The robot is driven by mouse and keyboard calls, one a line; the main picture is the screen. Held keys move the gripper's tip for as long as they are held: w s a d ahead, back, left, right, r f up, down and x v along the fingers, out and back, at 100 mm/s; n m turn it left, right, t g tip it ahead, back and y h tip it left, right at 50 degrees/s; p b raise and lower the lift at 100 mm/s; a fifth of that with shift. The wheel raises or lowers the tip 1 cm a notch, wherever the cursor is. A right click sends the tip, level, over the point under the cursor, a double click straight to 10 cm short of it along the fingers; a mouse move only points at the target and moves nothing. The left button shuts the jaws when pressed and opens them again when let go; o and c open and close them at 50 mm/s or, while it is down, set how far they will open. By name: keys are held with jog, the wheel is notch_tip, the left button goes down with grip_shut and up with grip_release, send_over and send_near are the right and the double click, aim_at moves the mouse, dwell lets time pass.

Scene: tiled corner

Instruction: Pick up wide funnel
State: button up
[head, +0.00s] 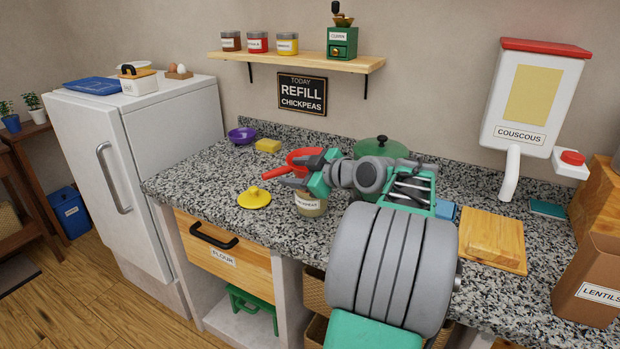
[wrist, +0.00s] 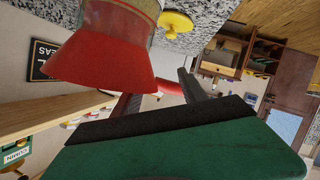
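The red wide funnel (head: 300,155) sits on the mouth of the chickpeas jar (head: 311,206) on the speckled counter, partly hidden behind my gripper. Its red handle (head: 276,173) sticks out to the left. My gripper (head: 288,171) is at the handle, with its fingers apart. In the wrist view the funnel (wrist: 100,62) and jar (wrist: 120,10) appear upside down. There the red handle (wrist: 170,87) shows between the two dark fingers of my gripper (wrist: 158,92). I cannot tell whether the fingers touch it.
A yellow lid (head: 254,198) lies on the counter left of the jar. A green pot (head: 381,147) stands close behind my wrist. A purple bowl (head: 242,135) and yellow sponge (head: 268,146) are farther back. A wooden board (head: 493,240) lies right. The counter's front left is clear.

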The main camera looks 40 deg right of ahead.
grip_shut()
dwell(0.3)
